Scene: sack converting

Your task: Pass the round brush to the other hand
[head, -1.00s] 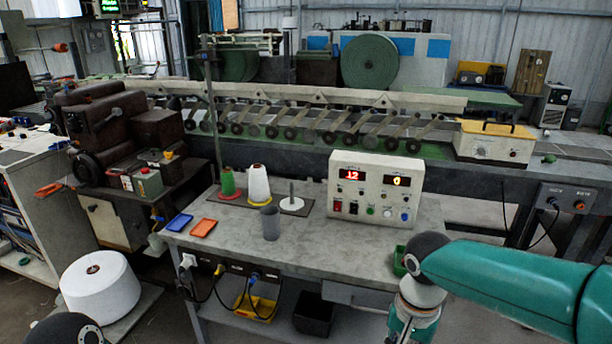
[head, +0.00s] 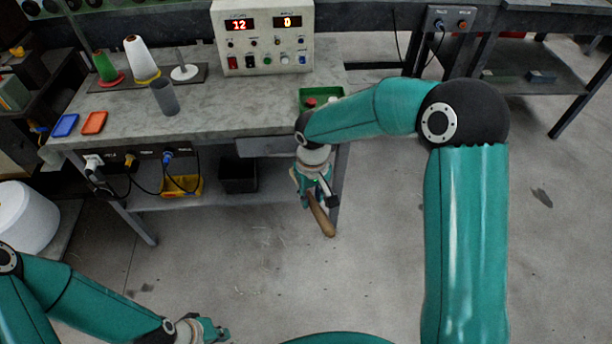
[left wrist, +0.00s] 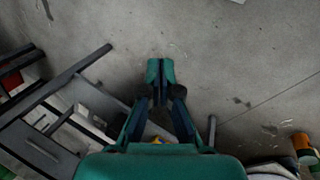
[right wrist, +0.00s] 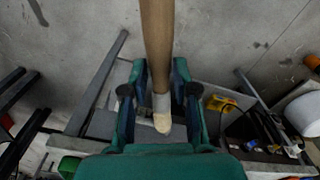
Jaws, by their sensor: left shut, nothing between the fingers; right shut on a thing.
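The round brush has a brown wooden handle (head: 322,218), a light ferrule and a pale tip. My right gripper (head: 314,188) is shut on it, just off the table's front right corner. The handle points down and towards me in the head view. In the right wrist view the brush (right wrist: 157,40) runs between the fingers, its handle leading away and its pale tip near the palm. My left gripper (head: 216,331) is low at the bottom edge of the head view, well apart from the brush. In the left wrist view its fingers (left wrist: 160,72) are together and empty.
The grey worktable (head: 215,125) bears a control box (head: 265,38), a grey cup (head: 164,97), thread cones and small trays. A green tray (head: 310,92) sits at its right end. A black bin (head: 238,176) is on the lower shelf. The floor before the table is clear.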

